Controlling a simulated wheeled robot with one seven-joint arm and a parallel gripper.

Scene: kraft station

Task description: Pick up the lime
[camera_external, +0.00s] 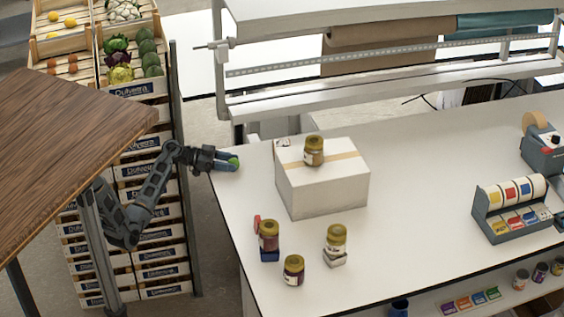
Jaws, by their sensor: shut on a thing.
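My gripper (229,163) reaches in from the left and is shut on the lime.
A white box (322,188) with a jar (314,151) on top stands right of my gripper. More jars (294,269) stand toward the front edge. A label dispenser (510,208) is at the right. Produce crates (130,90) are stacked at the left. The table's middle is clear.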

